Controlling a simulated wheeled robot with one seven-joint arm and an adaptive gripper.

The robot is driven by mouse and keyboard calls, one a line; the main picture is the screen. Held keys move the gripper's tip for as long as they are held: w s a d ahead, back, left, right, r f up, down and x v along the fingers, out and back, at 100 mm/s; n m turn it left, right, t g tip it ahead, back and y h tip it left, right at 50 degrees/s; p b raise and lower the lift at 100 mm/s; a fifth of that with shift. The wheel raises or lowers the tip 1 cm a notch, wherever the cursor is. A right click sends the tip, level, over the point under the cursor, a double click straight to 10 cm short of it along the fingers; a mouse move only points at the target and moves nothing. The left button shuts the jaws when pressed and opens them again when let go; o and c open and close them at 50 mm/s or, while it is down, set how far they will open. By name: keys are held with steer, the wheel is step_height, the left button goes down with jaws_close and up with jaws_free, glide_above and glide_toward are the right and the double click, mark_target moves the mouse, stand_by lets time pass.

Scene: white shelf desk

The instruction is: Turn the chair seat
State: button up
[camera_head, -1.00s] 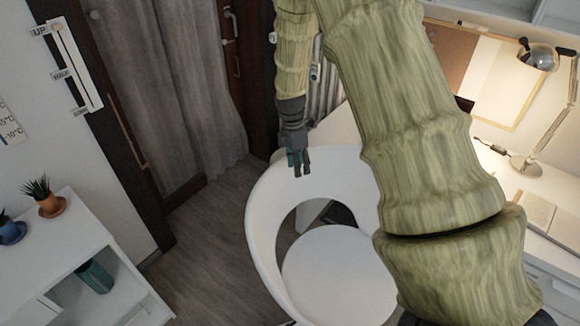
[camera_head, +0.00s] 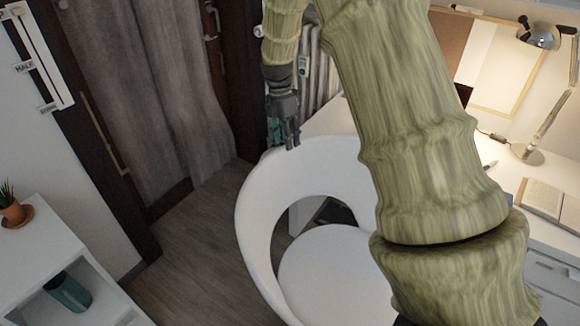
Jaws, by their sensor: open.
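The white chair (camera_head: 258,200) stands at the lower middle, with a curved backrest that has an opening and a round seat (camera_head: 335,268). My arm covers its right side. My gripper (camera_head: 292,140) is open, its fingers pointing down at the top rim of the backrest, at the rim's upper left part. The fingertips look very close to the rim; I cannot tell whether they touch it. Nothing shows between the fingers.
A white desk (camera_head: 325,122) lies behind the chair, with a lamp (camera_head: 540,35) and an open book (camera_head: 545,200) at right. A white shelf (camera_head: 50,245) with a potted plant (camera_head: 14,208) stands at left. Free floor (camera_head: 190,240) lies between shelf and chair.

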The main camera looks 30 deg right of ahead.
mark_target(290, 164)
steer(key=f, duration=0.3)
steer(key=s+f+p, duration=0.1)
steer(key=f, duration=0.5)
steer(key=shift+s+f+p, duration=0.35)
steer(key=shift+s+f, duration=0.05)
jaws_close()
